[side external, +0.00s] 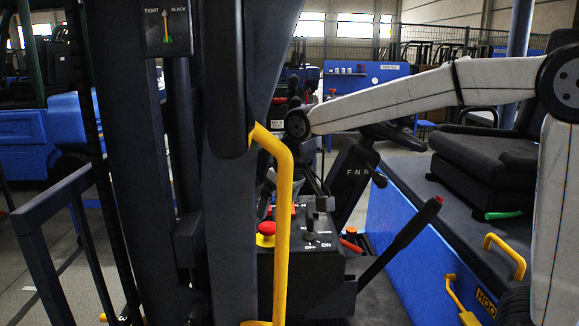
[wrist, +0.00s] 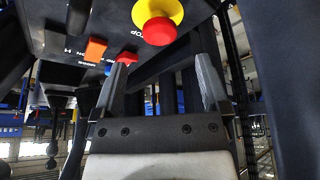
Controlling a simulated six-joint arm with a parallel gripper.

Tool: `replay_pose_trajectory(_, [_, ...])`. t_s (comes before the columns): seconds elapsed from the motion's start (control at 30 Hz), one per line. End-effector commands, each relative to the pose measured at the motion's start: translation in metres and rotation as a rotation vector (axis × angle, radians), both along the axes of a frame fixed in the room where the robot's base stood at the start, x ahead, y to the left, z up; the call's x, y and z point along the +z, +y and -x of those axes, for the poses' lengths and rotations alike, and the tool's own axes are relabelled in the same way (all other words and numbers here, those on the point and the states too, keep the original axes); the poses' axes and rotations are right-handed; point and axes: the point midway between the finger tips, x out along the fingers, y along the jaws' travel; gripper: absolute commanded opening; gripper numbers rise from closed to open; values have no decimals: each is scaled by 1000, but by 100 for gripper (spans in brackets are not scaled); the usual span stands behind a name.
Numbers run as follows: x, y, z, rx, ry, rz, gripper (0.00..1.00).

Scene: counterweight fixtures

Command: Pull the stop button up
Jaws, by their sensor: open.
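The stop button is a red mushroom knob (side external: 267,228) on a yellow collar (side external: 264,241), on the left end of the dark control panel (side external: 295,262). In the wrist view the red knob (wrist: 159,31) and its collar (wrist: 150,10) are at the top centre. My gripper (wrist: 164,63) is open and empty, its two dark fingers apart. The knob shows above the fingertips in the picture, between their lines, and not between the fingers. In the side view my gripper is largely hidden behind the yellow handle and panel parts; I cannot tell its exact distance from the knob.
A yellow grab handle (side external: 284,200) stands close beside the button. An orange switch (wrist: 95,49) and a red switch (wrist: 127,58) sit near it on the panel. A black lever with a red tip (side external: 400,240) slants up at right. The dark mast (side external: 130,150) fills the left.

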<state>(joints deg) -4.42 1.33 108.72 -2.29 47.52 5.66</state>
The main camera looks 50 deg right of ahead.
Motion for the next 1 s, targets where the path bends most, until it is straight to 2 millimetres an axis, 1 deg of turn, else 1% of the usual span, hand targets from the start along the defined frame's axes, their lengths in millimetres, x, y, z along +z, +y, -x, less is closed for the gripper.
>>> replay_pose_trajectory(0.03, [-7, 0, -2, 0, 5, 1, 96])
replay_pose_trajectory(0.2, [-27, 0, -10, 0, 4, 1, 96])
replay_pose_trajectory(0.4, [-44, 0, -18, 0, 2, 0, 96])
replay_pose_trajectory(0.53, [-50, 0, -20, 0, 1, 0, 96])
replay_pose_trajectory(0.83, [-51, 0, -21, 0, 0, 0, 96])
replay_pose_trajectory(0.87, [-51, 0, -21, 0, 0, 0, 89])
replay_pose_trajectory(0.9, [-51, 0, -21, 0, 0, 0, 77])
replay_pose_trajectory(0.97, [-51, 0, -21, 0, 0, 0, 58])
replay_pose_trajectory(1.0, [-51, 0, -21, 0, 0, 0, 45])
